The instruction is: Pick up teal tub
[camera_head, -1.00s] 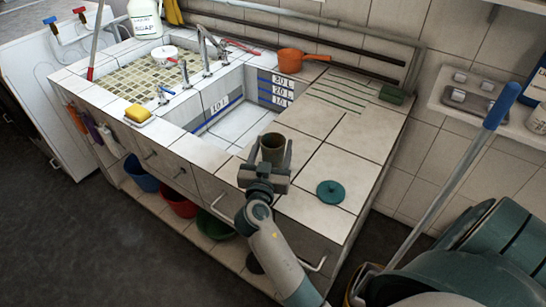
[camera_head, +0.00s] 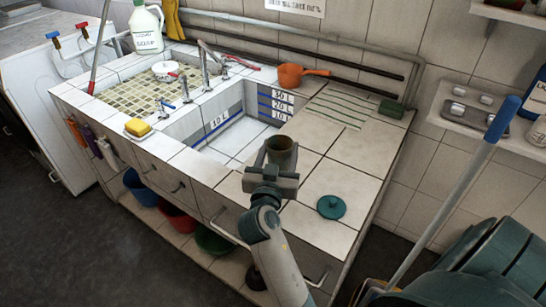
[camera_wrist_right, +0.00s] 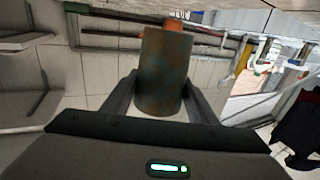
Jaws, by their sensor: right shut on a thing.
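The tub (camera_head: 281,155) is a small upright cylinder, mottled brown and teal, open at the top. It stands over the tiled counter, right of the sink basin. My right gripper (camera_head: 279,163) is shut on it, one finger on each side. In the right wrist view the tub (camera_wrist_right: 163,75) sits between the two fingers (camera_wrist_right: 160,100), its surface patchy rust and teal. A round teal lid (camera_head: 331,207) with a knob lies on the counter to the right. My left gripper is not in view.
The sink basin (camera_head: 232,138) lies left of the tub. An orange pot (camera_head: 291,76) stands at the back, a yellow sponge (camera_head: 137,127) at the left edge. A blue-ended pole (camera_head: 480,160) leans at the right. The counter around the lid is clear.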

